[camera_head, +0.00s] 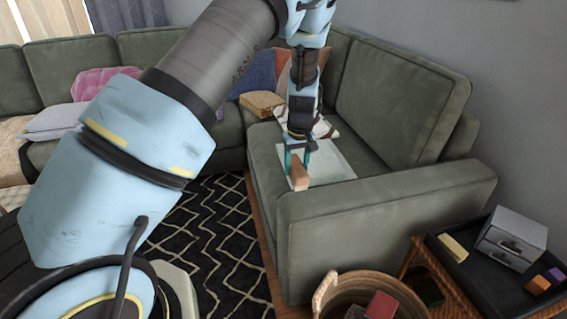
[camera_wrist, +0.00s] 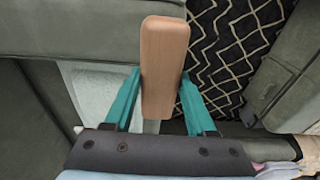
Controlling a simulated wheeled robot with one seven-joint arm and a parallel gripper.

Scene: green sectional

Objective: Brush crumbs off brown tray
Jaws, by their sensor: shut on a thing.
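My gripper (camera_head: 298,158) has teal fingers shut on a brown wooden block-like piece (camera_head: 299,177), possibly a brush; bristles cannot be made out. It is held over the front edge of the green sofa seat, beside the armrest. In the wrist view the wooden piece (camera_wrist: 164,60) points away from my gripper (camera_wrist: 160,85), between its fingers. No clearly brown tray shows. A dark tray-like top (camera_head: 487,283) on wooden legs stands at the lower right, holding a yellow block (camera_head: 453,247). No crumbs can be made out.
A pale flat sheet (camera_head: 335,170) lies on the sofa seat behind my gripper. The sofa armrest (camera_head: 390,195) stands between it and the dark top. A small grey drawer box (camera_head: 511,237) sits on that top. A wicker basket (camera_head: 350,288) stands below. The patterned rug (camera_head: 215,235) is clear.

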